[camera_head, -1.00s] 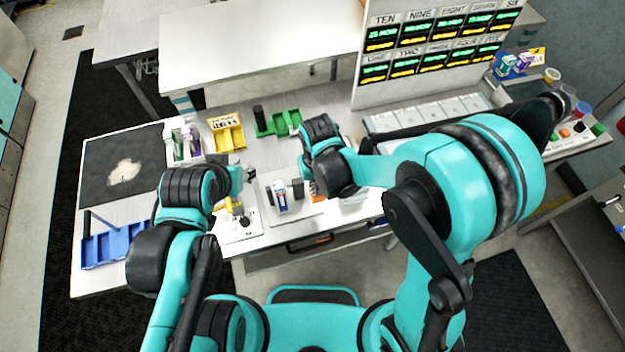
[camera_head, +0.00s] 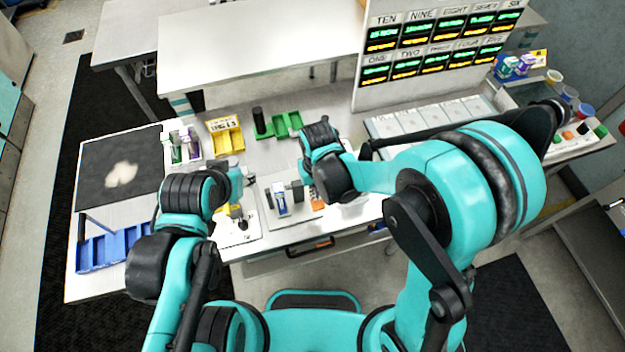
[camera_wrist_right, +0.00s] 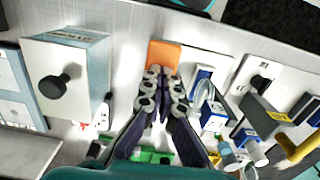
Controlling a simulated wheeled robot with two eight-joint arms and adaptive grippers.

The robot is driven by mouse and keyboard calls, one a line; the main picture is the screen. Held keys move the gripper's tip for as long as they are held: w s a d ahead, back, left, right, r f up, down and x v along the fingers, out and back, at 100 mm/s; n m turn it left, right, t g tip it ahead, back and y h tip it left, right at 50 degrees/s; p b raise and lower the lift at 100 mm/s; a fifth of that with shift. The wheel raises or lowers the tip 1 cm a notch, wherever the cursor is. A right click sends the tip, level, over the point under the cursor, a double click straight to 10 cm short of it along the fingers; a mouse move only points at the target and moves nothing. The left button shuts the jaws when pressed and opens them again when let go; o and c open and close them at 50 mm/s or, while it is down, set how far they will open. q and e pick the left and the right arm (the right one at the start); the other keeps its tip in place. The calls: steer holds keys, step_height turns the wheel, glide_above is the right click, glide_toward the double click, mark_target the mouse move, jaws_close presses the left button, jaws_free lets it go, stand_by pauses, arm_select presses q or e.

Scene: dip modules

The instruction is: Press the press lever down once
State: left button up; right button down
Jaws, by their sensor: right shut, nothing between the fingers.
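I cannot surely single out the press lever. An orange block (camera_head: 317,205) on the worktable may be its handle; in the right wrist view it (camera_wrist_right: 163,54) lies just beyond my fingertips. Whether they touch it is unclear. My right gripper (camera_wrist_right: 164,88) is shut and empty, pointing down; in the head view its wrist hides most of it. Left of the orange block, a blue-and-white module (camera_head: 281,202) stands on a light plate, beside a dark block (camera_head: 297,190). My left gripper (camera_head: 238,190) is over the table's left part; its fingers are too small to read.
A grey box with a black knob (camera_wrist_right: 61,85) stands beside my right gripper. Yellow (camera_head: 226,138) and green bins (camera_head: 287,124) are at the back, a blue bin (camera_head: 110,250) at the front left. A sign board (camera_head: 430,50) rises behind. A drawer handle (camera_head: 310,246) juts out in front.

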step_height(320, 180, up, 13)
steer(key=p, duration=0.8)
steer(key=shift+f+p, duration=0.15)
steer(key=shift+p, duration=0.15)
stand_by(0.5)
